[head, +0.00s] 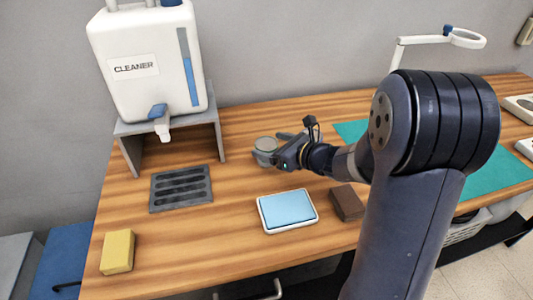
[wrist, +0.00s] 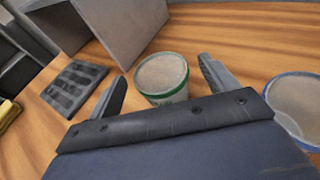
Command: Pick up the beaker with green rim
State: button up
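The beaker with green rim (wrist: 162,76) stands upright on the wooden table in the wrist view, with a greyish-beige top. My gripper (wrist: 160,82) is open, with one finger to the left of this beaker and one to the right. Visible gaps separate both fingers from it. In the head view a beaker (head: 265,146) shows at the end of my gripper (head: 272,148), but its rim colour is too small to tell. A second beaker with a blue rim (wrist: 296,104) stands to the right in the wrist view.
The cleaner tank (head: 150,60) sits on a grey stand (head: 134,152) behind. A dark slotted tray (head: 181,188), a blue-topped white pad (head: 287,210), a brown block (head: 347,202) and a yellow sponge (head: 117,252) lie on the table. A teal mat (head: 490,172) is at right.

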jog(key=c, duration=1)
